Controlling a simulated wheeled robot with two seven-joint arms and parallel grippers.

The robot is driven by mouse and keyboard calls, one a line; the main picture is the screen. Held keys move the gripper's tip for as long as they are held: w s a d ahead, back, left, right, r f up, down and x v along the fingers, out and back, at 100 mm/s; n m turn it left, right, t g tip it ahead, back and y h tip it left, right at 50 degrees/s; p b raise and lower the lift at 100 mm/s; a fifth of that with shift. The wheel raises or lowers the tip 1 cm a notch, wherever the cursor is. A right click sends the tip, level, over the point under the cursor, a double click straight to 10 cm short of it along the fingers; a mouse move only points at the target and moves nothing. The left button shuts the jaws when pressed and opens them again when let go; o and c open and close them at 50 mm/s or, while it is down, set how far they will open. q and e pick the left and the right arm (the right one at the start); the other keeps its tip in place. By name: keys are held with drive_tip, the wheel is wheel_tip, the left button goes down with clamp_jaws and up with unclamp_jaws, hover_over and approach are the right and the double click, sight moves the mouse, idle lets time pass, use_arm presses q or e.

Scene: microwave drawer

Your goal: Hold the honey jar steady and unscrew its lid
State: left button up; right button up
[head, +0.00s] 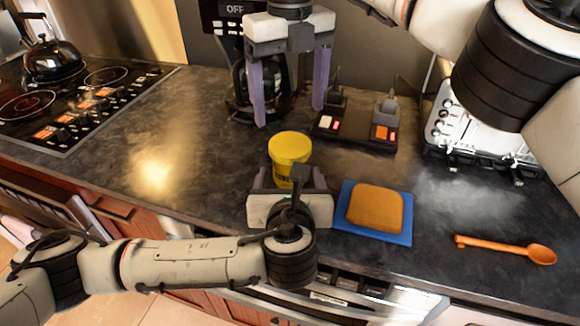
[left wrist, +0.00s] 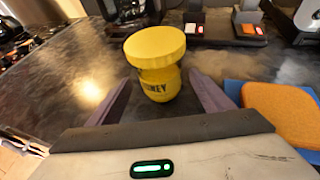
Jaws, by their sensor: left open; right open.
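The yellow honey jar (head: 282,175) stands upright on the dark counter, with its wide yellow lid (head: 289,147) on top. In the left wrist view, the jar body (left wrist: 158,84) shows dark lettering below the lid (left wrist: 154,45). My left gripper (head: 289,180) is low at the near side of the jar, open, with its fingers pointing toward it and one on either side; the jar looks slightly ahead of the fingertips. My right gripper (head: 289,115) is open and empty, pointing down above and beyond the jar, apart from the lid.
A bread slice (head: 375,209) on a blue board (head: 347,227) lies right of the jar. An orange spoon (head: 507,248) lies farther right. A cooktop (head: 70,105) is left; counter between is clear.

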use_arm(q)
drive_tip(key=shift+x, duration=2.35)
drive_tip(key=shift+s, duration=0.1)
